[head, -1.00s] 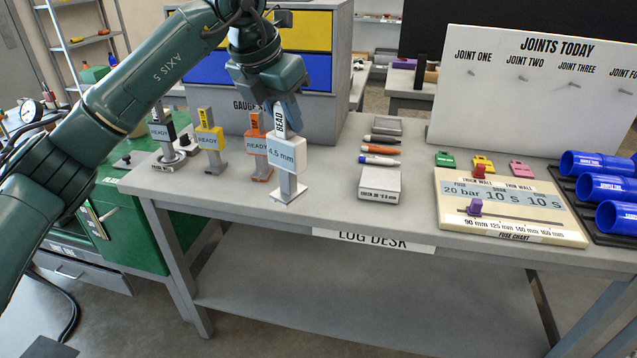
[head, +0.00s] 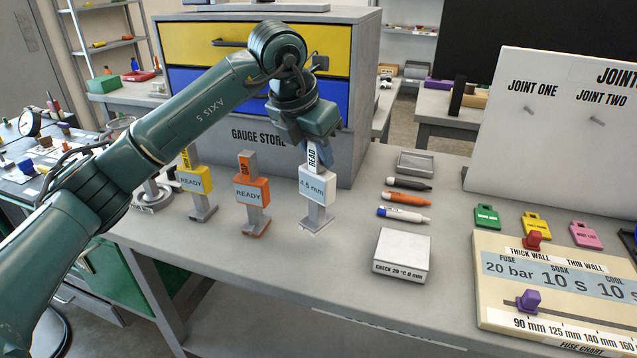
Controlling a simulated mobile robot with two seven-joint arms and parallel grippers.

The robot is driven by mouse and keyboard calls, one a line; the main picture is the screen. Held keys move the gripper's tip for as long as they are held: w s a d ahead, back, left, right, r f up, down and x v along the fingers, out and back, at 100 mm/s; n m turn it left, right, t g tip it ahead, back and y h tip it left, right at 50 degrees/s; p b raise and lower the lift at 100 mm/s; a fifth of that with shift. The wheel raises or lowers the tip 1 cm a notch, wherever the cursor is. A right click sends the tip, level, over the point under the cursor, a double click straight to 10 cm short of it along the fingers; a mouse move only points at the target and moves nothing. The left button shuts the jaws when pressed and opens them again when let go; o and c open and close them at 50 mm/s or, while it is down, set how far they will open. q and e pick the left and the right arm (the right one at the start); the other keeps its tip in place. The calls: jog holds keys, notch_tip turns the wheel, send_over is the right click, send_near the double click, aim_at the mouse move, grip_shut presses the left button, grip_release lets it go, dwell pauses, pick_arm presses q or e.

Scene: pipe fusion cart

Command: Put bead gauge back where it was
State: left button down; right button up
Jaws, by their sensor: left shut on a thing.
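The bead gauge (head: 313,190) is white, with a "BEAD" label on its upper stem and a "4.5 mm" display. It stands upright on a grey foot on the log desk, at the right end of a row of gauges. My left gripper (head: 309,140) reaches down from above and is shut on the top of its stem. The fingertips are partly hidden by the gripper's own body. An orange gauge (head: 251,192) reading "READY" stands just left of it, and a yellow gauge (head: 194,181) further left. My right gripper is out of view.
The gauge store cabinet (head: 262,147) with yellow and blue drawers stands behind. Right of the bead gauge are pens (head: 404,214), a grey tray (head: 416,163) and a white check block (head: 401,255). The fuse chart board (head: 500,300) is at the right. The desk front is clear.

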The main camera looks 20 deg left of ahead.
aim_at(318, 173)
pick_arm(q)
jog(key=shift+w+f, duration=0.1)
jog(key=shift+f, duration=2.25)
jog(key=shift+f, duration=0.15)
jog(key=c, duration=1.2)
grip_release()
jog(key=shift+r, duration=0.25)
jog(key=v, duration=1.2)
jog(key=shift+f, duration=0.1)
